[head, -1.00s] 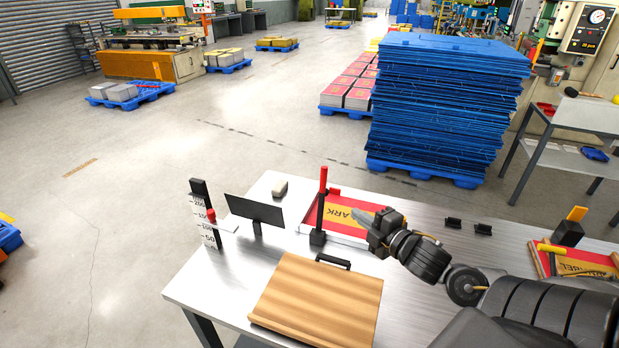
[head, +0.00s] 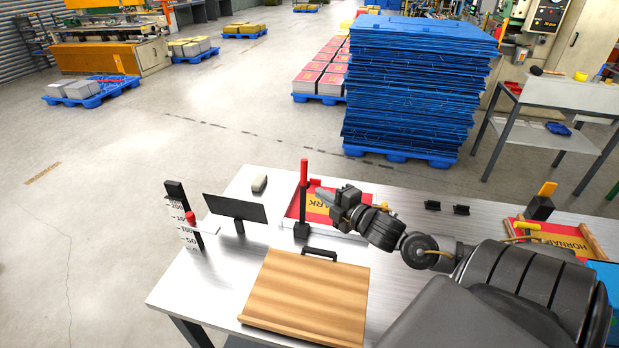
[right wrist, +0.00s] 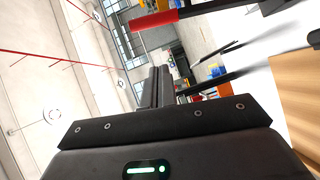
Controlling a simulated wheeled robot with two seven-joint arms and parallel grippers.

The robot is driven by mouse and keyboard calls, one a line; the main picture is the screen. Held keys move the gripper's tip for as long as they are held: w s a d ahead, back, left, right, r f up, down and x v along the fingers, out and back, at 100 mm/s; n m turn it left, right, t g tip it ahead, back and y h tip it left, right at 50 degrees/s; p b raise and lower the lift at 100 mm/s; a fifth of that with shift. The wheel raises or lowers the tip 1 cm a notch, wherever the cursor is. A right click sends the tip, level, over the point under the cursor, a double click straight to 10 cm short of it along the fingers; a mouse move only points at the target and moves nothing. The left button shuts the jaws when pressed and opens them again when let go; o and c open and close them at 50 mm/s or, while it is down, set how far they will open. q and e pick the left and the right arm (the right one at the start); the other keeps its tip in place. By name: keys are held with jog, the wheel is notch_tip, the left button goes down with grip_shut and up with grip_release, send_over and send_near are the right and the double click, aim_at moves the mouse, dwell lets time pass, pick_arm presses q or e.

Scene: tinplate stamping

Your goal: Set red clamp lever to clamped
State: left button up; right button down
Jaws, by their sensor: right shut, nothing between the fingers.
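The red clamp lever (head: 304,172) stands upright on a black post and base at the near edge of a red-and-yellow printed sheet (head: 322,208) on the metal table. In the right wrist view the red handle (right wrist: 155,21) shows at the top, with its dark shaft running right. My right gripper (head: 322,197) is shut and empty, its fingertips pointing left, just right of the lever's post. A small gap seems to remain; contact cannot be told. The shut fingers also show in the right wrist view (right wrist: 155,88). My left gripper is not in view.
A wooden board with a black handle (head: 305,297) lies in front. A dark plate on a stand (head: 235,208) and a scale with a red knob (head: 190,219) stand left. A yellow-tipped black lever (head: 541,204) stands right.

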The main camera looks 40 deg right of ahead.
aim_at(305, 190)
jog(key=w+d+f+p, duration=0.1)
jog(key=w+d+p, duration=0.1)
jog(key=w, duration=0.7)
jog(key=shift+d+f+p, duration=0.15)
jog(key=shift+d+p, duration=0.1)
jog(key=shift+p, duration=0.45)
jog(key=shift+d, duration=0.1)
